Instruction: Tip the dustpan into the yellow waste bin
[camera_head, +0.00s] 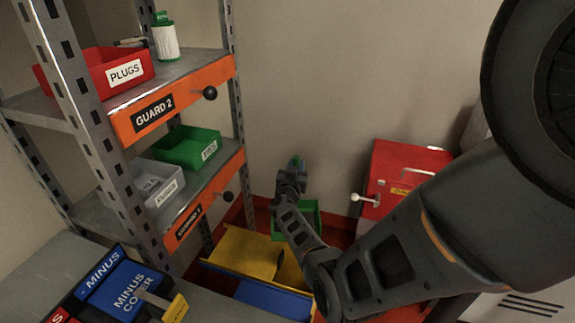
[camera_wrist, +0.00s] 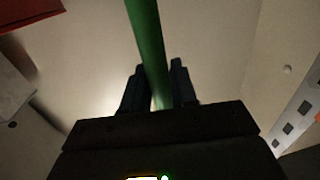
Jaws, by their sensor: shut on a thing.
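My gripper (camera_head: 296,168) is low in front of the back wall, right of the shelf rack. In the wrist view, its two dark fingers (camera_wrist: 156,88) are shut on a green bar (camera_wrist: 147,40), which looks like the dustpan's handle. In the head view, a green pan-like part (camera_head: 311,218) shows below and right of my gripper, partly hidden by my arm; I take it for the dustpan. The yellow waste bin (camera_head: 243,252) is below and left of my gripper, its right side partly behind my arm. I cannot tell what lies in the pan or bin.
A blue container (camera_head: 272,299) is in front of the yellow bin. The grey shelf rack (camera_head: 107,128) with orange guards stands at left. A red cabinet (camera_head: 398,160) with a white-knobbed lever is at right. A worktop with labelled trays (camera_head: 124,290) is at front left.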

